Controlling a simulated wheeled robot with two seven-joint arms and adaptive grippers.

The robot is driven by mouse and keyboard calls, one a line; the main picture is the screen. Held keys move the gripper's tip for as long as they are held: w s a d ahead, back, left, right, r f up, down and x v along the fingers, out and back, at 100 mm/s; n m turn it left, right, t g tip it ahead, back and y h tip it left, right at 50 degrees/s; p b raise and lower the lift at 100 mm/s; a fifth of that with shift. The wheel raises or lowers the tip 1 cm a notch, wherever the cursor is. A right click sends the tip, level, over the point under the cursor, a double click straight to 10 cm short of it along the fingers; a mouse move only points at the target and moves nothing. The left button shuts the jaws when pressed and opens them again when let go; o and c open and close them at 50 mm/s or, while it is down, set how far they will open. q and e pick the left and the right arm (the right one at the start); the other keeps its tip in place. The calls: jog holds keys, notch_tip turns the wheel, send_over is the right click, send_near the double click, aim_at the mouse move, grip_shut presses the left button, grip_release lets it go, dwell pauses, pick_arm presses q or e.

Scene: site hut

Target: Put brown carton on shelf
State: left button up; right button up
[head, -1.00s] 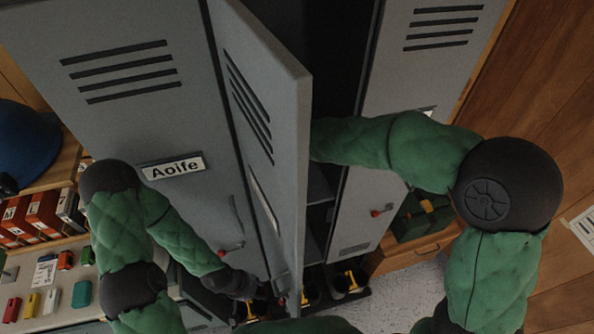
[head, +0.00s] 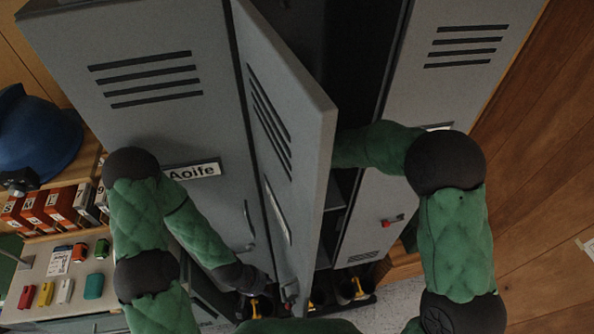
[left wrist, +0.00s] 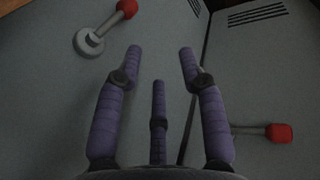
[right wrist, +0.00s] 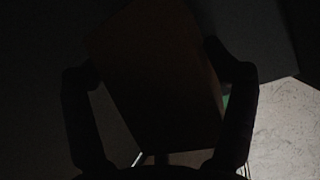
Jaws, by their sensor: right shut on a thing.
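The brown carton (right wrist: 160,85) shows dark and close in the right wrist view, tilted. My right gripper (right wrist: 152,62) is shut on it, with a finger on each side. In the head view the right forearm passes behind the open locker door (head: 287,150), so that gripper and the carton are hidden there. A shelf (head: 337,193) shows partly inside the dark open locker; the door covers much of it. My left gripper (left wrist: 160,52) is open and empty in front of grey locker doors, near the red-tipped handles (left wrist: 126,9).
A closed locker marked Aoife (head: 150,90) stands left of the open door, another closed locker (head: 450,90) right. A blue helmet (head: 38,135), red boxes (head: 35,212) and small coloured items are at far left. Boots with yellow parts (head: 357,285) stand low down. Pale floor shows below.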

jog(key=w+f, duration=0.1)
jog(key=f, duration=0.1)
jog(key=w+f, duration=0.2)
jog(key=shift+w+d+f, duration=0.15)
jog(key=shift+d+f, duration=0.05)
jog(key=shift+w+f, duration=0.25)
jog(key=shift+f, duration=0.1)
jog(key=shift+w+f+b, duration=0.1)
jog(key=shift+f+b, duration=0.25)
jog(key=shift+f, duration=1.2)
jog(key=o, duration=1.1)
jog(key=shift+f, duration=0.15)
jog(key=shift+c, duration=0.2)
